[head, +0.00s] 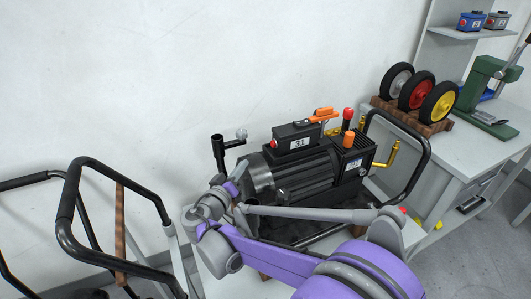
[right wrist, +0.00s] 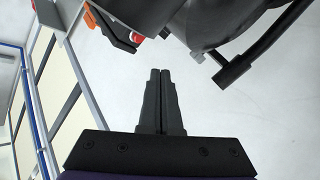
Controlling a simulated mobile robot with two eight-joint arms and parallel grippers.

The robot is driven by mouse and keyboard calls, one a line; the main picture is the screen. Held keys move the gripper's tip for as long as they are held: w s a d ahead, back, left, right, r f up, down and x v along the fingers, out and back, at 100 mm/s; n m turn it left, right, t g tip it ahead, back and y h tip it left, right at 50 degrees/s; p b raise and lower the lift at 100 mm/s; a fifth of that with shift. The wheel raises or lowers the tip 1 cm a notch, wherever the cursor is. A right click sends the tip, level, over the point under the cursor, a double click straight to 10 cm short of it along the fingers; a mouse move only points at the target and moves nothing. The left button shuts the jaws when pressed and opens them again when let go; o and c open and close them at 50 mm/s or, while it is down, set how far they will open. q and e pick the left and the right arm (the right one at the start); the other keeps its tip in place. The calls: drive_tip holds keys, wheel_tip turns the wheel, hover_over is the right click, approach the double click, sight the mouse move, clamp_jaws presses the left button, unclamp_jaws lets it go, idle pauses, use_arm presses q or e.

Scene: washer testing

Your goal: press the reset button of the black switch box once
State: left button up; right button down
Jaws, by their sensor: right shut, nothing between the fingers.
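The black switch box (head: 297,137) with a white number label sits on top of the dark ribbed motor pump (head: 305,175). A red button (head: 273,144) shows on its left end, and an orange part (head: 322,115) on its upper right. In the right wrist view the box (right wrist: 110,28) is at the top left, with the red button (right wrist: 136,37) at its end. My right gripper (right wrist: 160,70) is shut and empty, its fingertips apart from the box and button. In the head view my right wrist is left of the pump; its fingers are hard to make out. My left gripper is not in view.
A black bar handle (head: 415,150) and brass fittings (head: 392,152) are at right. Black cart handles (head: 70,190) stand at left. Wheels (head: 417,92) rest on the right bench. Plain wall lies behind.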

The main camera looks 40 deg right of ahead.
sight(273, 144)
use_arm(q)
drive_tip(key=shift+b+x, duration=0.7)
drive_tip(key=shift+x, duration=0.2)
use_arm(e)
drive_tip(key=n, duration=0.3)
drive_tip(key=s+a+n, duration=0.1)
drive_tip(key=n, duration=0.3)
drive_tip(key=s+a+n, duration=0.1)
drive_tip(key=n, duration=0.2)
drive_tip(key=shift+n+h, duration=0.3)
drive_tip(key=shift+n, duration=0.1)
drive_tip(key=x, duration=0.9)
drive_tip(key=shift+w+d, duration=0.25)
drive_tip(key=shift+d, duration=0.1)
drive_tip(key=d, duration=0.2)
drive_tip(key=shift+s+d, duration=0.5)
drive_tip(key=shift+d, duration=0.5)
